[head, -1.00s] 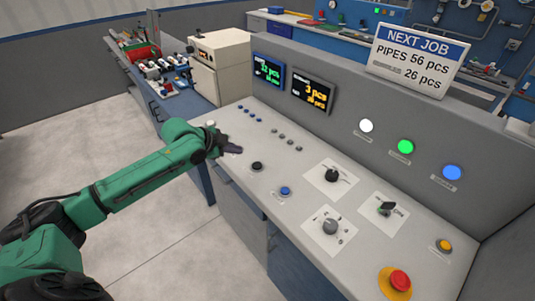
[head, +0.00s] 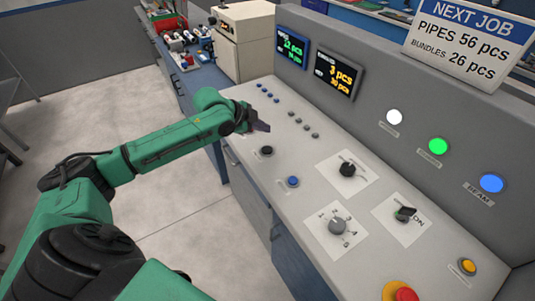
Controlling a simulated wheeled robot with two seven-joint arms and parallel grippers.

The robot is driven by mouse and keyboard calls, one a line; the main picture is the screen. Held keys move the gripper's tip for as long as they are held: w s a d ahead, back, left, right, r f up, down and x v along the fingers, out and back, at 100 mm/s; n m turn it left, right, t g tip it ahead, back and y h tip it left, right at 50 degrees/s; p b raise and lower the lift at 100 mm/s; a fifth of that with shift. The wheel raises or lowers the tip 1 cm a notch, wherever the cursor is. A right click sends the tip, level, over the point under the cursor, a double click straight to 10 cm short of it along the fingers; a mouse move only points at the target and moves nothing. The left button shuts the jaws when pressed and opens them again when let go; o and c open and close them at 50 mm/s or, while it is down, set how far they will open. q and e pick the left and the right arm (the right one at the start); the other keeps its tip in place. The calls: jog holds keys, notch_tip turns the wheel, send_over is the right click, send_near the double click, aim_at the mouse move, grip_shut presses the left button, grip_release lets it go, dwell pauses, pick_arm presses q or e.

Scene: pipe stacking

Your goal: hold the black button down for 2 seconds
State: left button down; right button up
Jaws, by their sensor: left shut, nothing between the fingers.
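The black button (head: 267,151) is a small round button on the light grey sloping console top (head: 310,185), left of the blue button. My left gripper (head: 262,127) is shut and empty. In the head view it shows just above and behind the black button, apart from it in the picture; its height over the console is hard to tell. The button is in plain view. My right gripper is not in view.
Two displays (head: 333,73) stand behind.

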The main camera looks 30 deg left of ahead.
pick_arm(q)
jog(key=b, duration=0.4)
send_over(269, 147)
jog(key=s, duration=0.2)
jog(key=f, duration=0.2)
jog(key=a+f, duration=0.1)
jog(key=f, duration=0.1)
jog(key=shift+s, duration=0.15)
jog(key=shift+f, duration=1)
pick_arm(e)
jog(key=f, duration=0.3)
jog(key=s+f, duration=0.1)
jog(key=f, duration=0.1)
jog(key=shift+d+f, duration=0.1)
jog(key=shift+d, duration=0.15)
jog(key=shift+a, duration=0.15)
pick_arm(q)
jog(key=shift+f, duration=0.4)
jog(key=shift+f, duration=0.5)
dwell(2.0)
